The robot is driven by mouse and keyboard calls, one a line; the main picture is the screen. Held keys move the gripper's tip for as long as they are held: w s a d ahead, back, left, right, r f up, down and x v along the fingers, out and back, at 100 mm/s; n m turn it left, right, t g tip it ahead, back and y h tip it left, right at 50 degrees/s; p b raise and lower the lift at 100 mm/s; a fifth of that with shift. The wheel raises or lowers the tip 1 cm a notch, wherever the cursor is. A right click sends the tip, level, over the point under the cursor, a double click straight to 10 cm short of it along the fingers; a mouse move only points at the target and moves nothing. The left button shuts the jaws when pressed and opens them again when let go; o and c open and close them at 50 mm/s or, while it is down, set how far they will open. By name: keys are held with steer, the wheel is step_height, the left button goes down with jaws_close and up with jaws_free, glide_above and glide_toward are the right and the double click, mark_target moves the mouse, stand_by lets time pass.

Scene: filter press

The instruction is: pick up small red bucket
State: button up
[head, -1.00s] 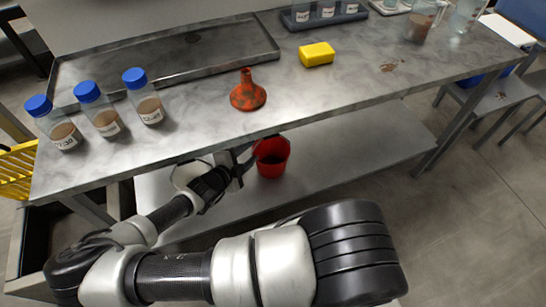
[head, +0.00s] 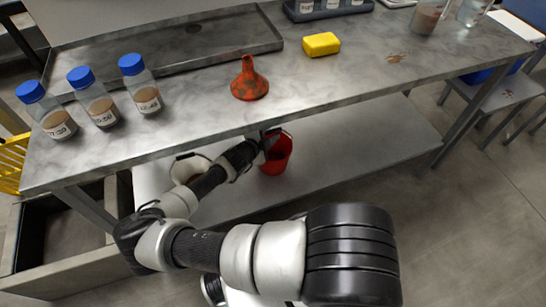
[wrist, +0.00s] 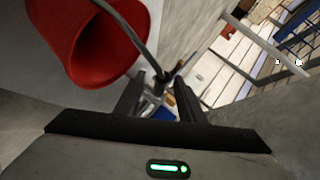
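The small red bucket (head: 277,158) stands on the lower shelf, under the front edge of the table. In the wrist view the bucket (wrist: 88,40) fills the upper left, its dark mouth facing the camera. A thin dark handle (wrist: 137,42) arcs from it down to my fingertips. My gripper (wrist: 157,82) has its two black fingers apart, with the handle's bend at or just beyond the gap between the tips. I cannot tell whether it touches a finger. In the head view my gripper (head: 268,142) is at the bucket's left upper side, partly covering it.
A whitish round container (head: 188,168) sits on the lower shelf (head: 350,138), partly behind my arm. The table edge overhangs the bucket. On top stand a rusty red funnel (head: 249,80), a yellow sponge (head: 321,44), blue-capped bottles (head: 94,99) and a metal tray (head: 170,50).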

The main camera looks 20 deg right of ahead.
steer(key=shift+w+d+f, duration=0.1)
steer(key=shift+d, duration=0.05)
jaws_close()
steer(key=shift+r, duration=0.25)
